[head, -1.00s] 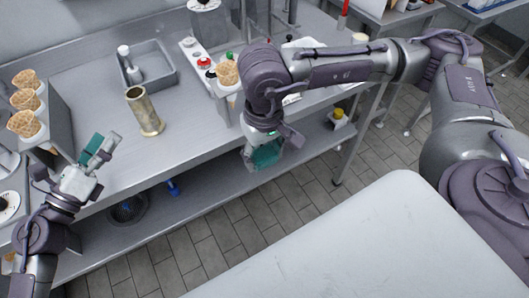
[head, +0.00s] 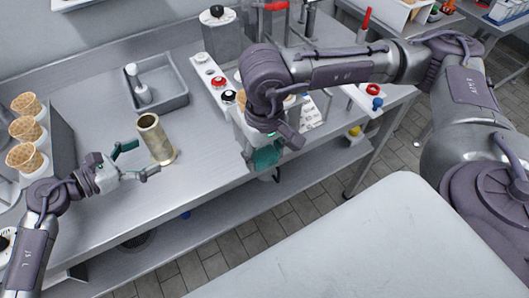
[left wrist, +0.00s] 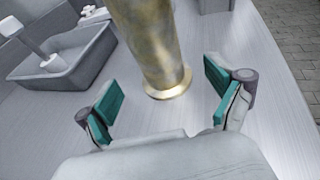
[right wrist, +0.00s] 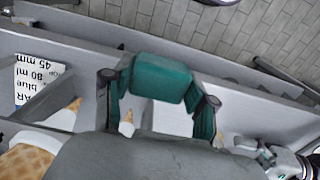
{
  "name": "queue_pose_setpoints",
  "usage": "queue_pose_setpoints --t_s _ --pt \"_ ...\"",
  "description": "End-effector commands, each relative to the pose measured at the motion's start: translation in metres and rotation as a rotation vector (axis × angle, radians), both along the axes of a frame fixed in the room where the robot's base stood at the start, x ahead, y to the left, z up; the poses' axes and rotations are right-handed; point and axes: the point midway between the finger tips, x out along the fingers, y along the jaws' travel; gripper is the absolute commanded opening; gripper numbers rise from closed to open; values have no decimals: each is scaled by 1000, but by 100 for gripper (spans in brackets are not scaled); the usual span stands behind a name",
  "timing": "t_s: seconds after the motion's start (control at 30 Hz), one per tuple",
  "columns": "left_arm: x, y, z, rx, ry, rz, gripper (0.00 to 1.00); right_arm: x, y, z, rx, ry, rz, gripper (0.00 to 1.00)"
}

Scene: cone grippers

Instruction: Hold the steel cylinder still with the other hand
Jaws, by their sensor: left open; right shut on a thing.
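The cylinder (head: 156,141) is a hollow, brassy, mottled tube with a flared foot. It stands upright on the steel counter (head: 95,100). My left gripper (head: 141,159) is open, just left of and in front of the cylinder. In the left wrist view the cylinder (left wrist: 150,45) stands ahead, between the lines of the two teal-padded fingers; they appear apart from it. My right gripper (head: 264,158) hangs at the counter's front edge, right of the cylinder.
A grey tray (head: 180,103) with a white-topped item lies behind the cylinder. A holder (head: 60,140) with several waffle cones stands left. A row of colored knobs (head: 221,83) is right. Counter between cylinder and right gripper is clear.

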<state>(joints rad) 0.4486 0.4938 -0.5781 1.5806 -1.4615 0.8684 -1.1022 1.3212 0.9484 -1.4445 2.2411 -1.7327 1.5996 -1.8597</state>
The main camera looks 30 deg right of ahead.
Motion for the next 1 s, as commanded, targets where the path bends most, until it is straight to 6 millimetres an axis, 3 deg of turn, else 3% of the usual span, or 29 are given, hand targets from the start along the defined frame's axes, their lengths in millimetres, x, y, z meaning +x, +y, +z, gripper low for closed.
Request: queue_pose_setpoints --t_s 0.3,0.67,1.0 --pt "9 -28 -11 0 0 0 93 0 0 -15 0 1 0 29" --pt "10 -31 -11 0 0 0 93 0 0 -15 0 1 0 29" --pt "9 -31 -11 -1 0 0 39 0 0 -15 0 1 0 29"
